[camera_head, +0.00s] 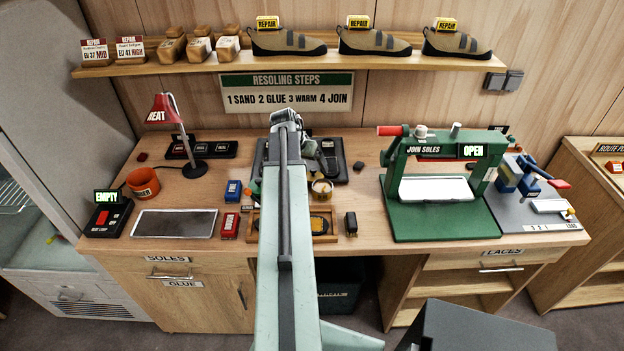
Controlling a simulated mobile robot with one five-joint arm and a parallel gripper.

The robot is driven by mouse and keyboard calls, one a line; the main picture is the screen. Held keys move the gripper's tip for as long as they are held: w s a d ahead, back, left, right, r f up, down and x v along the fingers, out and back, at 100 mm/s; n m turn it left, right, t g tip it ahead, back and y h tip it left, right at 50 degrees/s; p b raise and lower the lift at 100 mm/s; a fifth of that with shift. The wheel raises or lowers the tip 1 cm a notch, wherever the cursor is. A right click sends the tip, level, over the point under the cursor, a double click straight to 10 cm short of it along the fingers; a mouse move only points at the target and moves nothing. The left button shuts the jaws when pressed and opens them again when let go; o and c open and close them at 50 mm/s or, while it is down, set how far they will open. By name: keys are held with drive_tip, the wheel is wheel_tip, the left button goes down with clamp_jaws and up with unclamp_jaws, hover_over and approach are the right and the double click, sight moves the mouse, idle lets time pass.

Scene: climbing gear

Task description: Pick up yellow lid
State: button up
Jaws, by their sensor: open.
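A small round tin (322,190) with a yellowish rim and pale top stands on the workbench, just right of my arm. A wooden tray (328,238) in front of it holds a dark piece with yellow on it. I cannot tell for sure which yellow part is the lid. My arm reaches up the middle of the picture and bends down at its far end. My gripper (322,162) is open above the bench, behind the tin, partly hidden by the arm and hard to make out against a dark mat.
A green press (440,222) stands at right and a red lamp (165,108) at left. An orange pot (143,183), a grey plate (175,223), blue (233,190) and red (230,225) blocks and a black block (351,224) stand nearby. A shelf with shoes hangs above.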

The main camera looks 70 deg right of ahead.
sight(312, 171)
drive_tip(key=b+x, duration=0.2)
drive_tip(key=x, duration=0.1)
drive_tip(key=b+x, duration=0.1)
drive_tip(key=shift+a+f+b, duration=0.25)
drive_tip(key=shift+f+b, duration=0.15)
drive_tip(key=shift+f, duration=0.15)
drive_tip(key=shift+r, duration=0.2)
drive_tip(key=c, duration=1.4)
drive_tip(key=shift+o, duration=0.2)
wheel_tip(312, 171, up, 10)
drive_tip(key=p, duration=1)
drive_tip(key=shift+r+p, duration=0.15)
drive_tip(key=shift+p, duration=0.2)
drive_tip(key=shift+m, duration=0.3)
drive_tip(key=s+a+m+g+b, duration=0.3)
drive_tip(key=s+a+m, duration=0.2)
drive_tip(key=m, duration=0.3)
drive_tip(key=shift+a+f, duration=0.3)
drive_tip(key=shift+a, duration=0.05)
